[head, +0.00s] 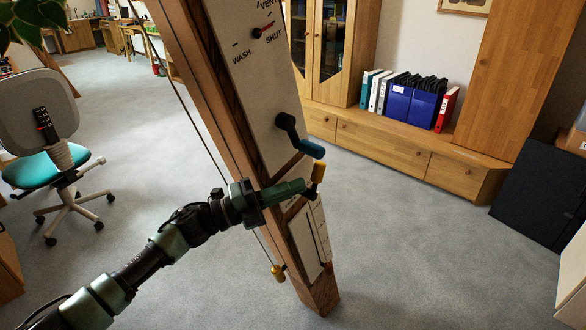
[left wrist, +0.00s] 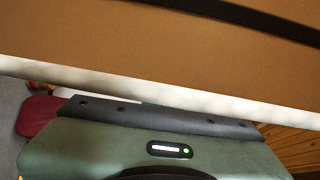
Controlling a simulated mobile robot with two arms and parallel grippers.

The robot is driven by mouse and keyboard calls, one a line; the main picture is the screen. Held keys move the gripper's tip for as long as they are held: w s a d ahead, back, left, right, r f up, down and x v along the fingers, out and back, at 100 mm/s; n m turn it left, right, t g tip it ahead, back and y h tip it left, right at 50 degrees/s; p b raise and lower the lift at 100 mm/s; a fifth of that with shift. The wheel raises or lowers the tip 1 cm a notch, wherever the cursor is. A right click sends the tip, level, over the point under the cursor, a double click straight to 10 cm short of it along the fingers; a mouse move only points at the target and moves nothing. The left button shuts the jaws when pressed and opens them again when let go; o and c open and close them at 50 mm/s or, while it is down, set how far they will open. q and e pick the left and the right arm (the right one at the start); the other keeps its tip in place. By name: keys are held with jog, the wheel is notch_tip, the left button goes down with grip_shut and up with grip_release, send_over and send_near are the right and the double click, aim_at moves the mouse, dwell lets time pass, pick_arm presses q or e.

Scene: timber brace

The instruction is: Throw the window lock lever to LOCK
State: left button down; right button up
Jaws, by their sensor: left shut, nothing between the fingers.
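A slanted timber post (head: 190,65) carries white panels. A lever with a yellow-orange grip (head: 319,170) sticks up at the top of the small lower panel (head: 303,243), which has a dark slot and small markings too small to read. My left gripper (head: 303,186) is shut and empty, its tip right beside the lever, just below and left of the grip; I cannot tell whether they touch. In the left wrist view my green gripper housing (left wrist: 100,150) lies under a close tan surface with a pale edge (left wrist: 130,88); the fingertips are hidden. My right gripper is not in view.
A dark crank with a blue grip (head: 311,148) juts out just above the lever. The upper panel has a dial pointer (head: 264,30) marked WASH, SHUT and VENT. A cord with a yellow pull (head: 278,273) hangs left of the post.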

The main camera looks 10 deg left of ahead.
pick_arm(q)
jog(key=shift+y+p, duration=0.3)
jog(key=shift+p, duration=0.2)
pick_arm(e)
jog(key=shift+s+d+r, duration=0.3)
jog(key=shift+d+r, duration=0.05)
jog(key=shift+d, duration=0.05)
pick_arm(q)
jog(key=shift+s, duration=0.1)
